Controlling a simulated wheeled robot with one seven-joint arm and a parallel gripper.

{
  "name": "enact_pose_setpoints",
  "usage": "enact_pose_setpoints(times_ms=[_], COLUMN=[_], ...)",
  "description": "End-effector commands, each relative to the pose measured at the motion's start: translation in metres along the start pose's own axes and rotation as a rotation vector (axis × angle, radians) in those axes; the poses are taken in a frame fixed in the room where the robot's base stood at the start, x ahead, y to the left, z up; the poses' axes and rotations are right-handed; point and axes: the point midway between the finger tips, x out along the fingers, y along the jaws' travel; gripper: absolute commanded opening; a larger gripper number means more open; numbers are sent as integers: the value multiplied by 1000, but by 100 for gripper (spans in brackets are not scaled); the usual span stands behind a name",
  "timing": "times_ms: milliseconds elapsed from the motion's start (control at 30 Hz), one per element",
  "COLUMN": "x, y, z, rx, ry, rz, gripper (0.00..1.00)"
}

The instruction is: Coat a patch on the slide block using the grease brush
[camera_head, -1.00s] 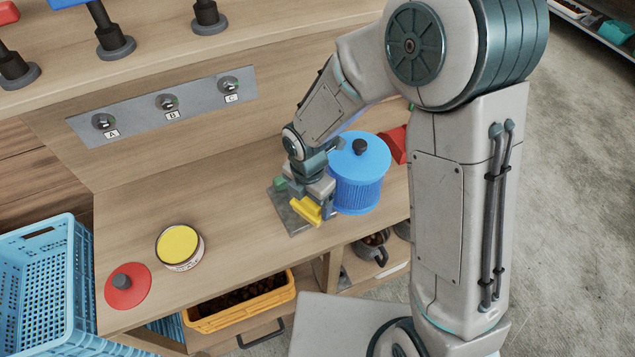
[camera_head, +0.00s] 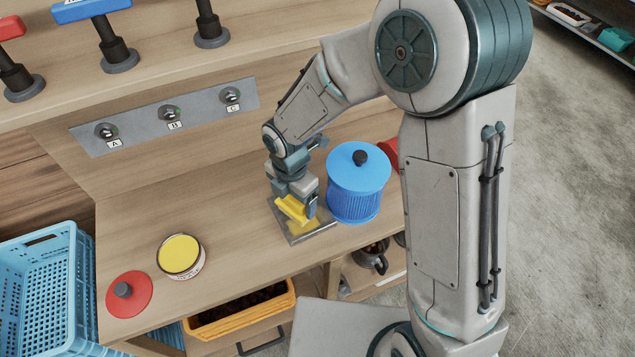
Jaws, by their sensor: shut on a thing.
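My gripper (camera_head: 308,203) is shut on the yellow grease brush (camera_head: 291,210) and holds it low over the slide block. The slide block (camera_head: 318,233) is a flat grey metal plate on the wooden bench. A yellow patch (camera_head: 302,228) shows on its top beside the brush. I cannot tell whether the bristles touch the plate, because the brush body hides them. An open round tin (camera_head: 180,256) filled with yellow grease stands to the left. A red lid (camera_head: 129,293) with a dark knob lies at the bench's front left.
A blue ribbed canister (camera_head: 356,190) stands close to the right of the plate. A panel (camera_head: 170,115) with knobs A, B and C is behind. A blue crate (camera_head: 45,290) is at the left and a yellow crate (camera_head: 240,318) below the bench. Bench between tin and plate is clear.

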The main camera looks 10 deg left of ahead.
Motion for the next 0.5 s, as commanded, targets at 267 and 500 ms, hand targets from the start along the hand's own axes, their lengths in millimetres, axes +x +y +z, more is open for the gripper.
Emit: enact_pose_setpoints(times_ms=[267,500], x=[-28,-48], y=[-1,0], z=[1,-1], rx=[3,-3], ry=[1,1], rz=[-3,-3], gripper=[60,60])
